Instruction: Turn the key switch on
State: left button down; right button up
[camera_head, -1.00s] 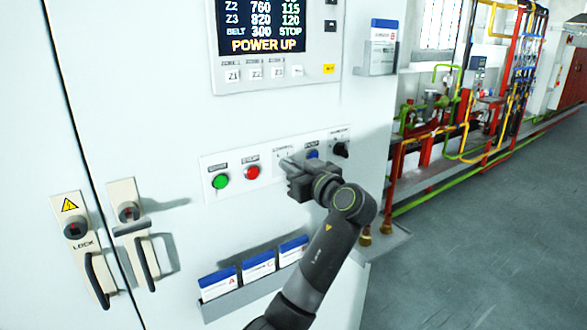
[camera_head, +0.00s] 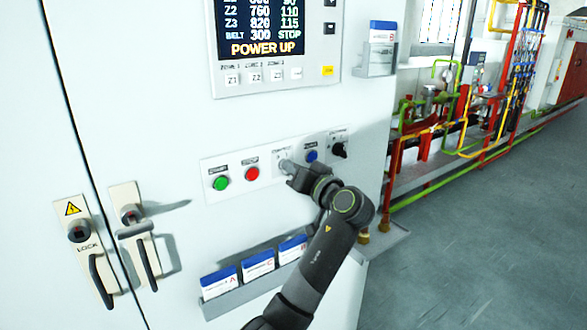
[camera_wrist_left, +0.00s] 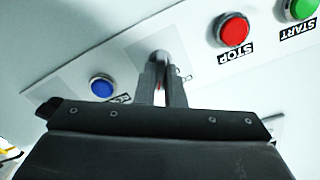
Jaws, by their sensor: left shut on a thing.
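The key switch sits on the white button strip between the red and blue buttons. In the head view its plate (camera_head: 281,156) shows above my left gripper (camera_head: 287,166), whose fingertips hide most of the switch. In the left wrist view the grey key (camera_wrist_left: 161,57) stands between the tips of my left gripper (camera_wrist_left: 162,76), which is shut on it. The key's exact angle is hard to read. My right gripper is not in view.
Near the switch are a green button (camera_head: 220,183), a red button (camera_head: 252,173), a blue button (camera_head: 311,156) and a black rotary knob (camera_head: 340,150). A card holder (camera_head: 235,299) is below, a display (camera_head: 262,30) above. Cabinet handles (camera_head: 147,262) project at left.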

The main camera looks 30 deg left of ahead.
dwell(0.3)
pick_arm(q)
jog(key=c, duration=1.5)
grip_release()
